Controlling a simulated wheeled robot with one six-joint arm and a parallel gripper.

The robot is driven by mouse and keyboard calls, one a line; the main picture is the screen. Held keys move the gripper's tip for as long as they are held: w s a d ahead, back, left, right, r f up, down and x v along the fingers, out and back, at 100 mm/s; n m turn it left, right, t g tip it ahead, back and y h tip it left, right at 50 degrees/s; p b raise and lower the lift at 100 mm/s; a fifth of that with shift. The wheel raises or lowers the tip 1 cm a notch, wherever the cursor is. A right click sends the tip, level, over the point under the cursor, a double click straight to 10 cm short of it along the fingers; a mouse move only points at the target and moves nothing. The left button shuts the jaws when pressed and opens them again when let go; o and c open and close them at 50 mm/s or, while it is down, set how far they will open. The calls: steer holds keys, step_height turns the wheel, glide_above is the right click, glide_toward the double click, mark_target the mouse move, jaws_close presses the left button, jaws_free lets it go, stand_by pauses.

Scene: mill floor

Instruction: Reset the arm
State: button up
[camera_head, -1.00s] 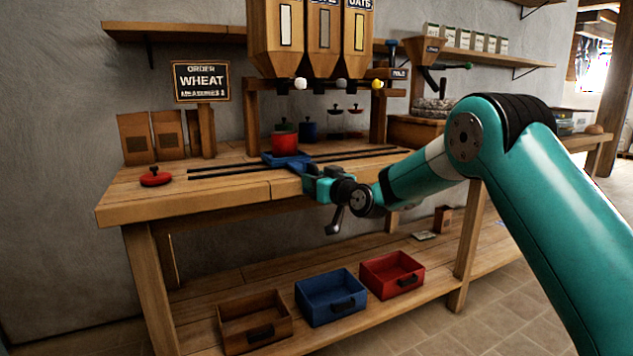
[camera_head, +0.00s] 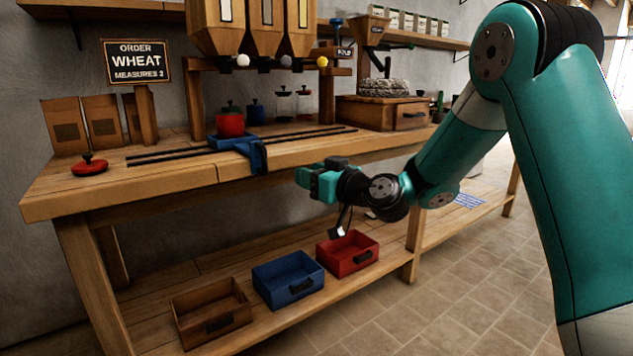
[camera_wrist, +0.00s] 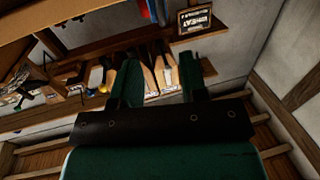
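My gripper (camera_head: 306,178) is in front of the workbench (camera_head: 140,178), just past its front edge, in the head view. It is apart from the blue sled (camera_head: 238,146) on the bench rails. In the wrist view its two green fingers (camera_wrist: 160,78) are spread with nothing held between them. My arm is bent, with its elbow high at the right of the head view. A red pot (camera_head: 230,125) stands on or just behind the blue sled.
A wooden drawer (camera_head: 213,322), a blue drawer (camera_head: 290,283) and a red drawer (camera_head: 349,256) sit on the lower shelf. An order sign (camera_head: 137,61) reads wheat, measures 2. Hoppers (camera_head: 267,30) hang above the bench. The tiled floor (camera_head: 470,275) at the right is clear.

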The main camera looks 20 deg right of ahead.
steer(key=shift+s+d, duration=0.3)
steer(key=shift+s, duration=0.35)
